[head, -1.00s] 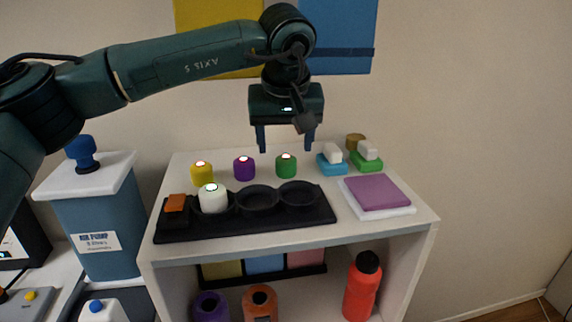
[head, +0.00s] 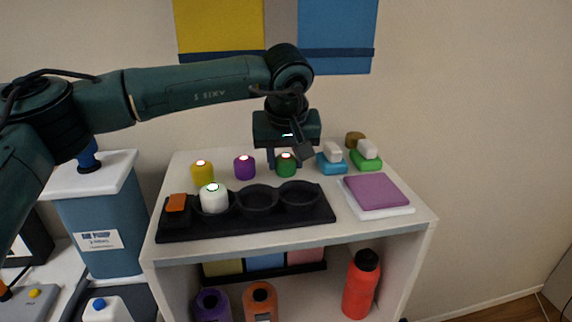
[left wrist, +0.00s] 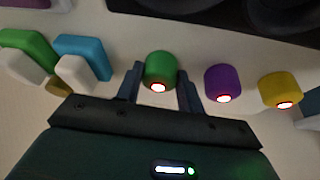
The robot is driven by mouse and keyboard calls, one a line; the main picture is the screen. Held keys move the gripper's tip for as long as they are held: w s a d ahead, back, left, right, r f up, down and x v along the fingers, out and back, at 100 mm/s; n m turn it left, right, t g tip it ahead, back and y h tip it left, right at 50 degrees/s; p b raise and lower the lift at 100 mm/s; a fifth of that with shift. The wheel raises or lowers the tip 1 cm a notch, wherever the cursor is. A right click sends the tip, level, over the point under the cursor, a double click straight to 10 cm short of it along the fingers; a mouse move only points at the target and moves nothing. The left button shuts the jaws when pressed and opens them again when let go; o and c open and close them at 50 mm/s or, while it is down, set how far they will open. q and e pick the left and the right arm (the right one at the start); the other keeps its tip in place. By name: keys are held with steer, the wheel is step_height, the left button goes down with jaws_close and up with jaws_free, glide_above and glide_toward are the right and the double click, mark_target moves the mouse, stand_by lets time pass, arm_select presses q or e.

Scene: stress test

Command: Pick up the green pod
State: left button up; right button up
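The green pod (head: 286,165) stands on the white shelf top behind the black tray. My left gripper (head: 285,164) has come down over it from above. In the left wrist view, the green pod (left wrist: 160,71) sits between the two fingers of my left gripper (left wrist: 160,80), with small gaps visible on its sides. The gripper looks open around the pod. The pod still stands on the surface. My right gripper is not in view.
A purple pod (head: 244,168) and a yellow pod (head: 202,172) stand left of the green one. A white pod (head: 214,199) sits in the black tray (head: 250,229) in front. A blue block (head: 331,165) and a green block (head: 366,160) stand close on the right.

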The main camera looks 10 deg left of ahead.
arm_select(q)
steer(key=c, duration=0.4)
